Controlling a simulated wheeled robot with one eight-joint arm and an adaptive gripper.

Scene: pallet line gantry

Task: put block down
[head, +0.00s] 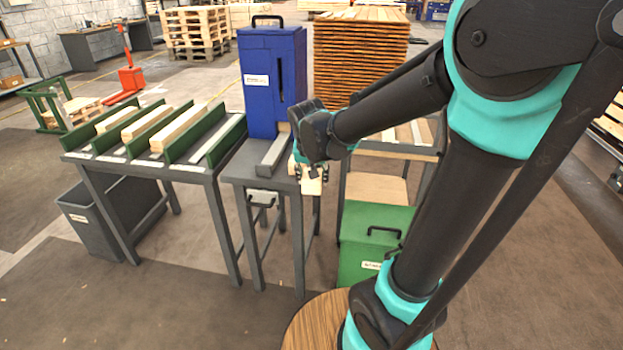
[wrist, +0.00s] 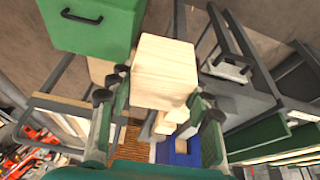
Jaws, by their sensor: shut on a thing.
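My gripper (head: 309,172) is shut on a pale wooden block (head: 311,186), at the right edge of the small grey stand (head: 232,168). In the wrist view my gripper (wrist: 157,103) has a finger on each side of the block (wrist: 165,72), whose square end faces the camera. The arm and gripper hide much of the block in the head view. I cannot tell whether it touches the stand. More pale wood (wrist: 178,117) shows beyond it in the wrist view; I cannot tell if it is the same piece.
A blue upright box (head: 262,75) stands on the grey stand beside a grey bar (head: 272,155). To the left, a table with green dividers (head: 222,140) holds wooden pieces (head: 180,127). A green box (head: 362,255) with a handle sits low to the right. Stacked pallets (head: 358,55) stand behind.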

